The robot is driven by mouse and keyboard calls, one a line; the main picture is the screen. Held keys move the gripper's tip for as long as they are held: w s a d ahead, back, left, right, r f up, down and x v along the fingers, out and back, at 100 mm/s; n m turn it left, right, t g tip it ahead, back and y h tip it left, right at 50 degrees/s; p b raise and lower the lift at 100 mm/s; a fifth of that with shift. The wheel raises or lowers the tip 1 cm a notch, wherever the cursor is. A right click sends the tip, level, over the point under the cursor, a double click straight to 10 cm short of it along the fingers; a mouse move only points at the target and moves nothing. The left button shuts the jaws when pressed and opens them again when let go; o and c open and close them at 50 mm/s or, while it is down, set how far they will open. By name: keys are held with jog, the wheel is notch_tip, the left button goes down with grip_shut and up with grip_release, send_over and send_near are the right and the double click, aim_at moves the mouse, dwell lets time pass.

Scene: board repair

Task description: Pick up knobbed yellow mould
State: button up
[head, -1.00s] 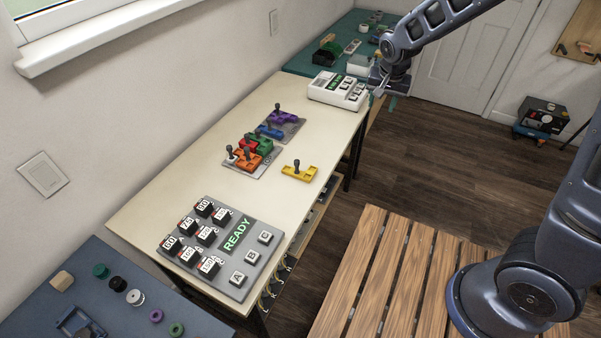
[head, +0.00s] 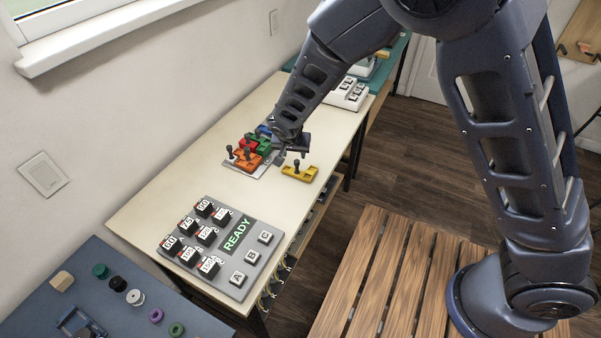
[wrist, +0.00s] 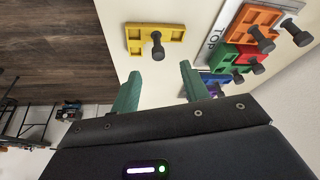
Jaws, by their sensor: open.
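The knobbed yellow mould (head: 300,173) lies flat on the cream table near its right edge, its dark knob standing up. In the wrist view the yellow mould (wrist: 142,40) is at the top, just beyond my fingertips and apart from them. My gripper (wrist: 160,82) is open and empty, its two green fingers spread. In the head view my gripper (head: 290,150) hangs above the table just behind the yellow mould, and its fingers are partly hidden.
Orange (head: 248,159), red (head: 246,145) and green (head: 258,143) knobbed moulds sit on a grey plate left of the yellow one. A blue mould shows partly behind my arm. A grey READY panel (head: 250,222) lies in front. The table between is clear.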

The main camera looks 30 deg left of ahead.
aim_at(297, 160)
jog(key=x, duration=0.5)
jog(key=shift+w+f, duration=0.15)
jog(key=shift+f, duration=0.05)
jog(key=shift+w+x, duration=0.15)
jog(key=shift+x, duration=1.15)
jog(key=shift+w+x, duration=0.2)
jog(key=shift+x, duration=1.1)
jog(key=shift+r, duration=0.15)
grip_shut()
